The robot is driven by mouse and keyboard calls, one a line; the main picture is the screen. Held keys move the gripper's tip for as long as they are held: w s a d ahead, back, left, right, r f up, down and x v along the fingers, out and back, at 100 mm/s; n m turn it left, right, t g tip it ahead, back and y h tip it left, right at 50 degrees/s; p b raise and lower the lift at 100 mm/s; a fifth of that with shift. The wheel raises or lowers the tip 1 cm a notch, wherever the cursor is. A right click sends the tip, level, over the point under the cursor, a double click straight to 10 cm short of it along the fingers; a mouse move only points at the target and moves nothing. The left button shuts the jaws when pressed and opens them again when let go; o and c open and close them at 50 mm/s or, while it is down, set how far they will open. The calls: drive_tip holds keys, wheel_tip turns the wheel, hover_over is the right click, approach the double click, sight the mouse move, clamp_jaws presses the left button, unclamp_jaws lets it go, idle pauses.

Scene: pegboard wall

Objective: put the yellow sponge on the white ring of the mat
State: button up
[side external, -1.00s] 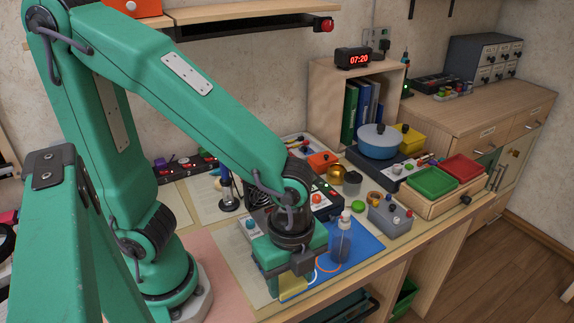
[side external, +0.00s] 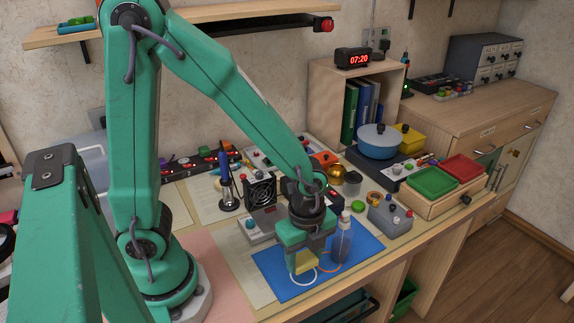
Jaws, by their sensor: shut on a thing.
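The yellow sponge (side external: 306,263) is between the fingers of my gripper (side external: 304,266), which is shut on it. My gripper points down over the blue mat (side external: 268,264). The white ring (side external: 303,281) on the mat shows just below and in front of the sponge in the picture; its back part is hidden by the sponge and the gripper. I cannot tell whether the sponge touches the mat or hangs above it. An orange ring (side external: 330,266) lies on the mat to the right, partly hidden.
A clear bottle (side external: 343,243) stands on the mat close to the right of my gripper. A small fan (side external: 260,192) and a grey device (side external: 262,224) are behind. A grey bin (side external: 390,214) stands farther right. The mat's left part is bare.

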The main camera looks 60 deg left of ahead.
sight(305, 276)
drive_tip(key=shift+w+a+f, duration=0.35)
drive_tip(key=shift+w+a, duration=0.05)
drive_tip(key=shift+a, duration=0.05)
drive_tip(key=shift+f, duration=2)
drive_tip(key=shift+f, duration=0.15)
drive_tip(key=o, duration=0.9)
drive_tip(key=shift+r, duration=6.2)
